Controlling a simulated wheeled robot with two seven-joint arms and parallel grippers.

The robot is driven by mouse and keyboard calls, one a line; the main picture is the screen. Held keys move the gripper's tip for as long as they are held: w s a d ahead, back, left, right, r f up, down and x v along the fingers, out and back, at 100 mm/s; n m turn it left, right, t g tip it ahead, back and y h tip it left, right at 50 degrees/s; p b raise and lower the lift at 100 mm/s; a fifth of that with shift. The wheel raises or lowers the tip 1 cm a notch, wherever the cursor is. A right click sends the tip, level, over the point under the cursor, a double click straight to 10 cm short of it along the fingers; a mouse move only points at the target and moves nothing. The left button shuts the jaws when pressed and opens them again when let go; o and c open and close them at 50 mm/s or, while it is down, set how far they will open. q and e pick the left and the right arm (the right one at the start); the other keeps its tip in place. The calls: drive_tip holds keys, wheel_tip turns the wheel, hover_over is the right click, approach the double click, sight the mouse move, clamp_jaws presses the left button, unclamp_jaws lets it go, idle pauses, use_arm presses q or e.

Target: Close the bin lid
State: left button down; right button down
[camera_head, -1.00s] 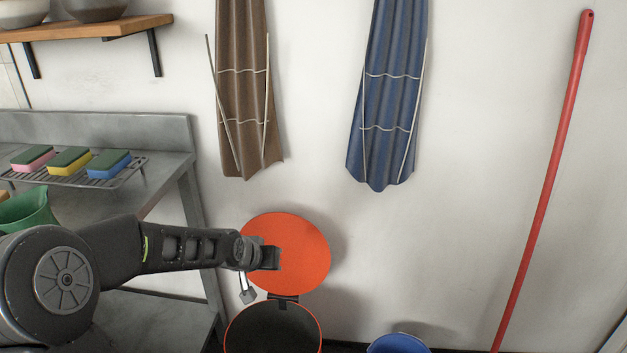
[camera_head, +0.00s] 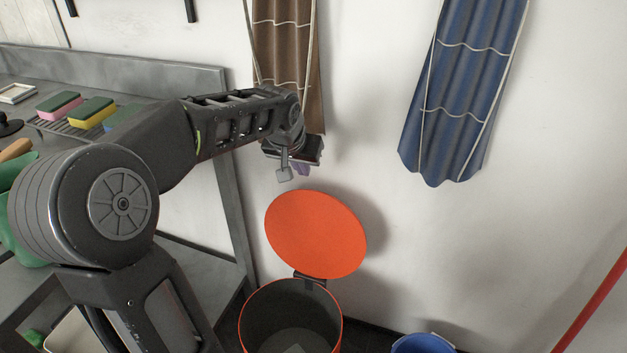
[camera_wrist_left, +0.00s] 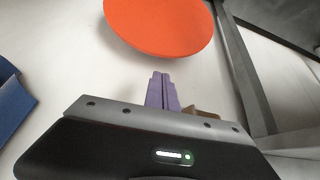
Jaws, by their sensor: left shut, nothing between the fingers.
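The bin (camera_head: 334,322) stands on the floor by the wall, with a dark inside and an orange rim. Its round orange lid (camera_head: 316,234) is open, tipped up on its hinge and leaning back near the wall. My left gripper (camera_head: 303,169) is above the lid and apart from it, in front of the brown apron. In the left wrist view its purple fingers (camera_wrist_left: 162,90) are together with nothing between them. The orange lid (camera_wrist_left: 160,25) shows beyond them at the top of that view. My right gripper is not in view.
A metal table (camera_head: 232,185) with sponges (camera_head: 92,111) stands at the left. A brown apron (camera_head: 288,60) and a blue apron (camera_head: 463,95) hang on the wall. A blue bucket (camera_head: 422,344) is right of the bin, and a red pole (camera_head: 597,300) leans at the far right.

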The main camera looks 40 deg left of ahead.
use_arm(q)
drive_tip(key=shift+f, duration=0.1)
drive_tip(key=b+x, duration=0.1)
drive_tip(key=x, duration=0.9)
idle(0.4)
